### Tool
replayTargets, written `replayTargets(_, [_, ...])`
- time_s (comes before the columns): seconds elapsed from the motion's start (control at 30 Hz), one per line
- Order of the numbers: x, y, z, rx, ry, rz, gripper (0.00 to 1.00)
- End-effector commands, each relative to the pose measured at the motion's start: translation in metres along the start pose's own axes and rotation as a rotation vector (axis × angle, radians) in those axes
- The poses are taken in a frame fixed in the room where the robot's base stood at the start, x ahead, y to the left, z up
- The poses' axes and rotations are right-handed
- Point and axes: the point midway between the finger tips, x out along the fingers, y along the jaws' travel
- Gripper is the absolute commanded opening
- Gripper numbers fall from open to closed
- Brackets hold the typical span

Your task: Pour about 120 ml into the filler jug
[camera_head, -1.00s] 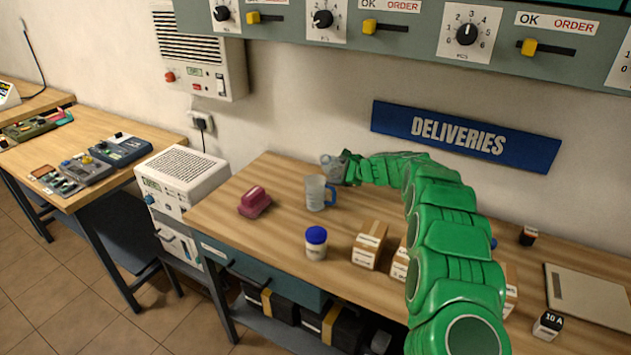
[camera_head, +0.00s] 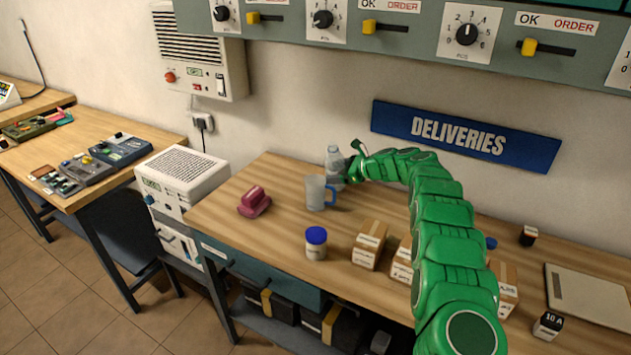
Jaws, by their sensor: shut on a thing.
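The filler jug (camera_head: 315,193) is a translucent cup with a blue handle on its right, upright on the wooden bench near the wall. Any liquid level in it is too small to tell. A clear bottle (camera_head: 333,160) stands upright just behind and right of the jug. My gripper (camera_head: 346,170) is at the bottle's right side, shut on it. The fingers are small and partly hidden in this view. I cannot tell whether the bottle's base touches the bench.
A pink block-like object (camera_head: 254,203) lies left of the jug. A white jar with a blue lid (camera_head: 316,243) and several cardboard boxes (camera_head: 369,245) stand nearer the front edge. My green arm covers the bench's middle right. Bare bench (camera_head: 285,180) shows left of the jug.

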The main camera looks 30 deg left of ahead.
Motion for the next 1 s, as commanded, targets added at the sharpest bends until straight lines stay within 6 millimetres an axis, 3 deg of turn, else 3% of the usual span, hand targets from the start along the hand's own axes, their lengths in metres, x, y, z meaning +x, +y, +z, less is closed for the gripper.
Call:
replayTargets(0.43, [0.0007,0.0020,0.0000,0.148,-0.046,0.059,0.31])
replayTargets(1.0, [0.0015,0.0036,-0.0002,0.171,-0.052,0.071,0.31])
